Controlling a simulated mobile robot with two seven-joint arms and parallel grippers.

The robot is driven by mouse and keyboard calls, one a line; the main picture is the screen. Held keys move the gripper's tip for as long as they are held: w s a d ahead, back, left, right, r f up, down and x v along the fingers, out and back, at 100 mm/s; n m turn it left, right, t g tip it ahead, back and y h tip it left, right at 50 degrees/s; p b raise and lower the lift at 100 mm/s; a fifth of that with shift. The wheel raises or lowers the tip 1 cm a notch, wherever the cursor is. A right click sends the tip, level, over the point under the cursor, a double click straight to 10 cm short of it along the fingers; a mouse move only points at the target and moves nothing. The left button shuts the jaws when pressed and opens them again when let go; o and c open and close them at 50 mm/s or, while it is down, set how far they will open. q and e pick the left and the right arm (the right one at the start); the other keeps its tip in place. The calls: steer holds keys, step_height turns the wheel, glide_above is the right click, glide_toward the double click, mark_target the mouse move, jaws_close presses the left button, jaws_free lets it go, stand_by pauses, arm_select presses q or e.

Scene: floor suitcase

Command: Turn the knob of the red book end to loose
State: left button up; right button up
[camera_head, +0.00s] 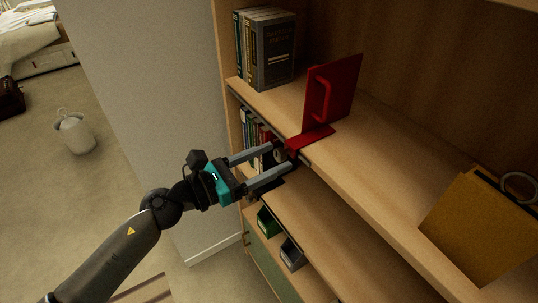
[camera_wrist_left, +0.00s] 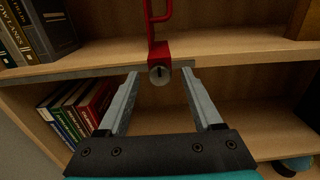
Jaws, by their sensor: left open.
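The red book end (camera_head: 331,90) stands upright on the upper shelf, with its red clamp at the shelf's front edge. It also shows in the left wrist view (camera_wrist_left: 158,50). Its round grey knob (camera_wrist_left: 160,75) faces out below the clamp, with a short dark mark on its face. My left gripper (camera_head: 283,156) is open in front of the shelf edge. In the left wrist view its two fingers (camera_wrist_left: 161,78) stand on either side of the knob, with gaps visible. In the head view the fingers partly hide the knob. My right gripper is not in view.
Dark books (camera_head: 268,48) stand on the upper shelf to the left. More books (camera_wrist_left: 82,110) stand on the shelf below. A yellow box-like object (camera_head: 478,232) is at the right. Small green (camera_head: 267,221) and grey (camera_head: 292,254) bins sit lower down. The floor at left is mostly open.

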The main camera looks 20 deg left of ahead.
arm_select(q)
steer(key=shift+c, duration=0.4)
jaws_close()
